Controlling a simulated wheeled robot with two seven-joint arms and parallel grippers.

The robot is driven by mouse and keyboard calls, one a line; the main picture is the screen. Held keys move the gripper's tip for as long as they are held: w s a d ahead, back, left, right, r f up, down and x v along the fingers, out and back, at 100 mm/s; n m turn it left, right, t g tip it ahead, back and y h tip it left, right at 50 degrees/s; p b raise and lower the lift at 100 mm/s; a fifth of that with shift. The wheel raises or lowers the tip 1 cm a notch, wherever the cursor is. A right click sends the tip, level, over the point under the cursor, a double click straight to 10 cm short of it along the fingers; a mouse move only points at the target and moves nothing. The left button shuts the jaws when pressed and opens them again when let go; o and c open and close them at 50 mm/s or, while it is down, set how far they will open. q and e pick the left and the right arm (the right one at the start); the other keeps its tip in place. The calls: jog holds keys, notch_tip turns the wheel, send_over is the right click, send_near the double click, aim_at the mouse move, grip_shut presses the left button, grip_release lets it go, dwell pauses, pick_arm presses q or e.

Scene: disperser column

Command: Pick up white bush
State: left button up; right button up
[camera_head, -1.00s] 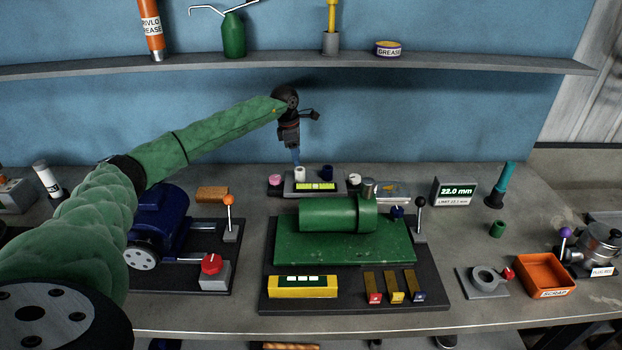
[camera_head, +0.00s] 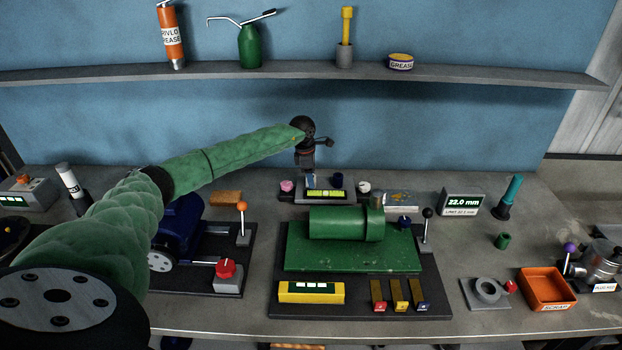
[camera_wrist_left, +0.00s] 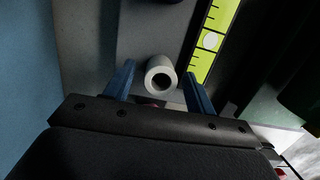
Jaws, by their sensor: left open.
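A white bush (camera_wrist_left: 160,61), a short hollow cylinder, stands between the two blue fingers of my left gripper (camera_wrist_left: 157,74) in the left wrist view. The fingers are open, one on each side of it, with a visible gap. In the head view my left gripper (camera_head: 311,180) points down over the small grey stand (camera_head: 342,197), and its fingers mostly hide this bush. Another whitish bush (camera_head: 363,187) sits at the stand's right. My right gripper is not in view.
A yellow-green level strip (camera_head: 325,193) lies along the stand's front, beside the bush. A green cylinder machine (camera_head: 340,224) stands in front. The shelf (camera_head: 290,73) runs along the blue wall above. An orange scrap tray (camera_head: 547,290) is at the right.

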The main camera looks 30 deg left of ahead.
pick_arm(q)
jog(key=shift+f, duration=0.3)
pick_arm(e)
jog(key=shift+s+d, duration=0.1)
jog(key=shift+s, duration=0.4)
pick_arm(q)
jog(key=c, duration=1)
jog(key=shift+c, duration=0.2)
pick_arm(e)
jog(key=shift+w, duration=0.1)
